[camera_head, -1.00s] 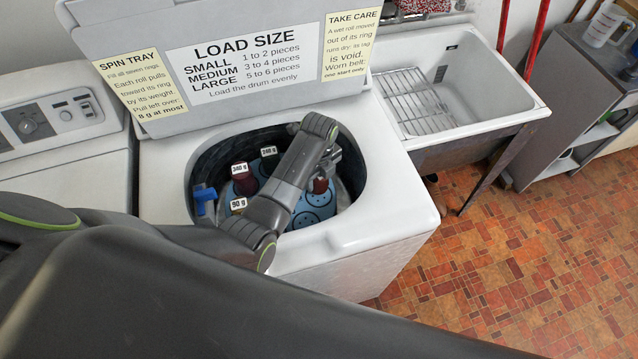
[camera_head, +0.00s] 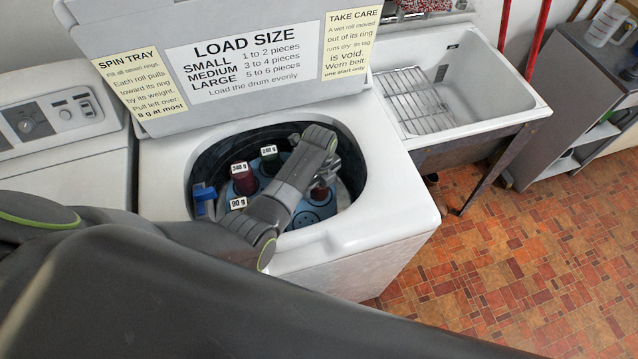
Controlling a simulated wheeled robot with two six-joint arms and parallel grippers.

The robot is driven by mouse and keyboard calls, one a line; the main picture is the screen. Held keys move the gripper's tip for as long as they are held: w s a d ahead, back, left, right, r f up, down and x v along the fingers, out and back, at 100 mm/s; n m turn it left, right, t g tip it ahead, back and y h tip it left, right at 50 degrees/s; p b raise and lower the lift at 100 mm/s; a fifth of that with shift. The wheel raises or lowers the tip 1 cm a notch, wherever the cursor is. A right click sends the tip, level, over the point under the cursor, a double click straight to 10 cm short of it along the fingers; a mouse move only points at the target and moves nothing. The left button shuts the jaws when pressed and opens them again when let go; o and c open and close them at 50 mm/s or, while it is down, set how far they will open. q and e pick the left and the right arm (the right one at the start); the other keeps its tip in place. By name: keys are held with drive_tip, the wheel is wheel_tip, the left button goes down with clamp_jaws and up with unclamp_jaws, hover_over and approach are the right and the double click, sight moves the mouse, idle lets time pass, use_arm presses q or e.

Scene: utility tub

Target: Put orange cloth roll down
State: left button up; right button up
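A blue spin tray (camera_head: 312,212) with round rings sits down in the washer drum. My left gripper (camera_head: 327,177) points down into the drum, over the right part of the tray. A reddish-brown roll (camera_head: 319,193) shows just below its fingers, partly hidden by my arm. In this shade I cannot tell if it is the orange cloth roll, or whether the fingers are closed on it. A dark red roll (camera_head: 243,180) stands upright on the tray by a 340 g tag. A dark green roll (camera_head: 270,162) stands by a 280 g tag. My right gripper is not in view.
The drum opening's white rim (camera_head: 372,215) surrounds my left forearm. A blue piece (camera_head: 204,193) stands at the drum's left side, near a 90 g tag (camera_head: 238,203). The raised lid (camera_head: 225,55) carries signs. A sink (camera_head: 480,80) with a rack is at the right.

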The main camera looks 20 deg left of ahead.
use_arm(q)
drive_tip(key=shift+r, duration=0.5)
wheel_tip(320, 180, up, 11)
drive_tip(key=shift+r, duration=0.15)
idle(0.6)
